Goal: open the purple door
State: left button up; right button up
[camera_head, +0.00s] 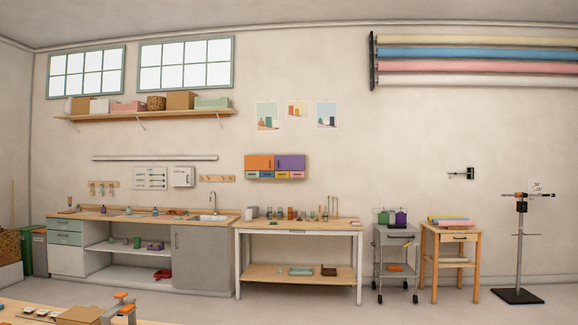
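The purple door (290,162) is the upper right door of a small wall cabinet above the workbench. It looks closed. An orange door (259,162) sits beside it on the left. A row of small drawers (275,175) in several colours runs below both doors. The cabinet is far off, across the room. Neither of my grippers shows in the head view.
A wooden workbench (298,226) with jars and small items stands below the cabinet. A sink counter (110,214) is to its left. A grey cart (395,258) and a wooden side table (449,262) are to its right. A table edge (30,313) shows at the lower left.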

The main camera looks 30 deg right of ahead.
aim_at(282, 163)
jog(key=i+l+z, duration=0.5)
jog(key=i, duration=0.2)
jog(key=i+z, duration=0.45)
jog(key=i, duration=1.45)
jog(key=i+u, duration=0.1)
jog(key=i, duration=0.45)
jog(key=i+l+u, duration=0.1)
jog(key=i, duration=0.45)
jog(key=i+l+u, duration=0.1)
jog(key=i, duration=0.45)
jog(key=i+l+u, duration=0.1)
jog(key=i+l, duration=0.15)
jog(key=i, duration=0.3)
jog(key=i+j+u, duration=0.35)
jog(key=i, duration=1)
jog(key=i+l+u, duration=0.1)
jog(key=i+u, duration=0.3)
jog(key=i, duration=0.95)
